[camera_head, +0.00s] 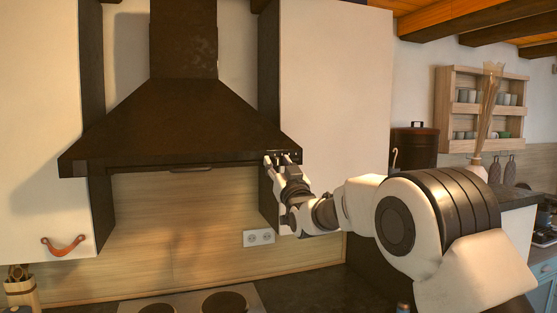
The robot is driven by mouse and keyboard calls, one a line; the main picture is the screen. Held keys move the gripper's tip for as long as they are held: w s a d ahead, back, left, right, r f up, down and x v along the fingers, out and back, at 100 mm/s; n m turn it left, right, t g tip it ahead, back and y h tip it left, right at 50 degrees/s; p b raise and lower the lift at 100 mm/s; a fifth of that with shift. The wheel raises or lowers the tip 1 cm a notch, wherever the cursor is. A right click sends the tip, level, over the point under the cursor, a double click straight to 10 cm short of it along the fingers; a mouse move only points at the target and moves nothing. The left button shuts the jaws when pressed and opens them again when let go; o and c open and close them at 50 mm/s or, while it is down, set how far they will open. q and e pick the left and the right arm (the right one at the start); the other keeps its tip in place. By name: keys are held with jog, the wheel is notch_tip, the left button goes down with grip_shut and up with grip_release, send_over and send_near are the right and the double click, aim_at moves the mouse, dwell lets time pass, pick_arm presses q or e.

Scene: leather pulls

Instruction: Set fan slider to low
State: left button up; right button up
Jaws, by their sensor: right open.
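A dark brown range hood (170,125) hangs on the wall between two white cabinets. My right gripper (281,158) is raised to the right end of the hood's front lower edge, over the small controls there. The gripper is open, with its fingertips at or very near the hood's edge; I cannot tell whether they touch it. The fan slider is too small and too covered by the fingers to make out, so its setting cannot be read. My left gripper is not in view.
White cabinets stand left (40,130) and right (335,120) of the hood; the left one has a leather pull (64,247). A cooktop (185,303) lies below. A wall socket (258,238) is on the wooden backsplash. The space under the hood is clear.

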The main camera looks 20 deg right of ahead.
jog(key=shift+s+d, duration=0.1)
jog(key=shift+d, duration=0.15)
jog(key=c, duration=0.4)
jog(key=shift+f, duration=0.1)
grip_shut()
jog(key=shift+d+b, duration=0.75)
jog(key=shift+d, duration=0.2)
jog(key=shift+o, duration=2)
grip_release()
jog(key=shift+w+a, duration=0.15)
jog(key=shift+w, duration=0.05)
